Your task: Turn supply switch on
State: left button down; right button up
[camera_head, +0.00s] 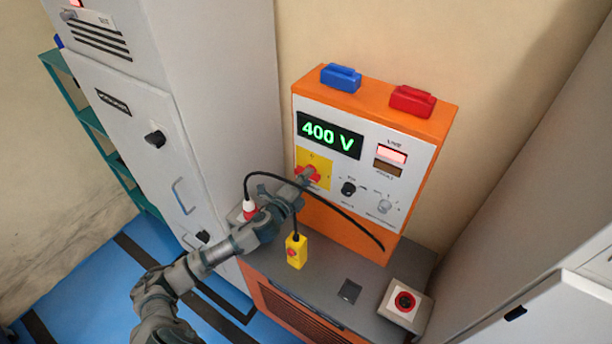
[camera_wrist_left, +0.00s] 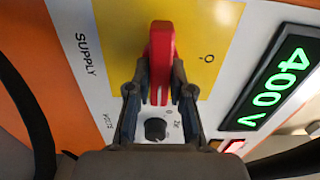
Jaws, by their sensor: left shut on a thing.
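The supply switch (camera_head: 308,174) is a red rotary handle on a yellow plate, on the white front panel of an orange supply box. In the left wrist view the red handle (camera_wrist_left: 161,55) stands between the two fingers, in front of the yellow plate (camera_wrist_left: 205,60) with the word SUPPLY beside it. My left gripper (camera_head: 303,182) is shut on the red handle; in the left wrist view its fingertips (camera_wrist_left: 161,80) press on both sides of it. The green display (camera_head: 330,134) reads 400 V. My right gripper is not in view.
Black and grey knobs (camera_head: 348,188) sit right of the switch. Blue (camera_head: 341,77) and red (camera_head: 412,101) blocks top the box. A yellow pendant (camera_head: 296,251) hangs on a black cable close to my left arm. A red-button box (camera_head: 405,303) stands at right.

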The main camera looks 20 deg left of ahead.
pick_arm(q)
jog(key=shift+s+d+f, duration=0.1)
jog(key=shift+f, duration=0.25)
jog(key=c, duration=1)
grip_release()
jog(key=shift+c, duration=0.2)
jog(key=shift+r, duration=0.15)
jog(key=s+a, duration=0.1)
jog(key=s, duration=1)
jog(key=shift+s+a, duration=0.35)
